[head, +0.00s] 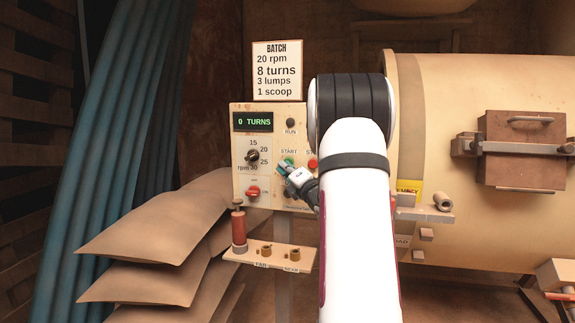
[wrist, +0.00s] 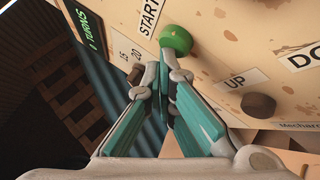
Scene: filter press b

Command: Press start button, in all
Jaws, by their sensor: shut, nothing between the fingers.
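The green start button (wrist: 176,40) sits on the cream control panel (wrist: 215,50) beneath its START label. In the head view the green button (head: 289,161) shows just above my fingertips. My gripper (head: 285,170) is shut and empty, in front of the panel. In the wrist view my fingertips (wrist: 164,65) point at the panel just below the green button, very near it. I cannot tell whether they touch it. The display (head: 254,122) reads 0 TURNS. A batch sign (head: 278,70) reads 20 rpm, 8 turns, 3 lumps, 1 scoop.
A red button (head: 312,163) is partly hidden by my arm. The rpm knob (head: 253,156) and a red switch (head: 253,191) are on the panel's left. A shelf (head: 275,257) is below. A large drum (head: 455,80) stands right, sacks (head: 150,225) left.

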